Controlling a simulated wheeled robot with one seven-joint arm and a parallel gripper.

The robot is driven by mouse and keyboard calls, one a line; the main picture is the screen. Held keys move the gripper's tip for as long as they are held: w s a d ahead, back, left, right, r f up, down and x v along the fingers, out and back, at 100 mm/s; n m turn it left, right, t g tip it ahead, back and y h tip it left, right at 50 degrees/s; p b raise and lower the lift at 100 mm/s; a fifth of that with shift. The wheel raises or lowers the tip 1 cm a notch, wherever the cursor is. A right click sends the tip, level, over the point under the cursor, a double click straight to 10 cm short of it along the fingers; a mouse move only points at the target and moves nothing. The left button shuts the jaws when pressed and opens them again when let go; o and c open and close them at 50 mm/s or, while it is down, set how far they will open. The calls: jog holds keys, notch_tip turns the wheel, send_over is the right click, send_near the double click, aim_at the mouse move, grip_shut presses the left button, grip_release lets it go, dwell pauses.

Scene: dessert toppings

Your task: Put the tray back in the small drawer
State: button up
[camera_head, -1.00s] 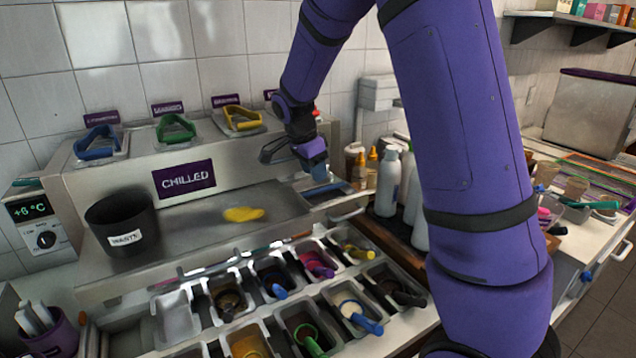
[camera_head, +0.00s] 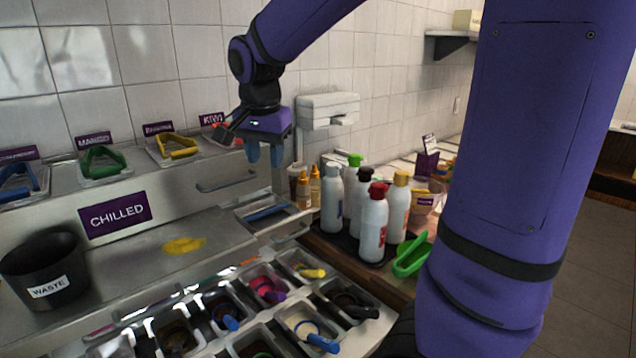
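A small metal drawer (camera_head: 285,227) stands pulled out at the right end of the chilled counter. A blue bar (camera_head: 266,212) lies across its top. I cannot tell whether the bar belongs to the tray, and no separate tray is clearly seen outside the drawer. My gripper (camera_head: 265,156) hangs above the drawer, fingers pointing down. Its two light blue fingertips are apart with nothing visible between them, and it does not touch the drawer. The inside of the drawer is mostly hidden by the low viewing angle.
Several bottles (camera_head: 372,222) stand on a dark mat right of the drawer, with green tongs (camera_head: 411,256) beside them. A black waste bin (camera_head: 45,268) stands at left. Topping pans (camera_head: 268,287) lie in front. Lidded wells with coloured handles line the back ledge. A yellow spill (camera_head: 184,245) marks the counter.

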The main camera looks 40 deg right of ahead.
jog(key=s+a+r+n+t, duration=0.1)
jog(key=s+n, duration=0.4)
jog(key=s, duration=0.5)
jog(key=s+a+n+t+y, duration=0.1)
jog(key=s+a+n+t, duration=0.1)
jog(key=s+n, duration=0.4)
jog(key=s, duration=0.4)
jog(key=shift+a+r+n, duration=0.3)
jog(key=shift+r, duration=0.05)
jog(key=shift+c, duration=0.3)
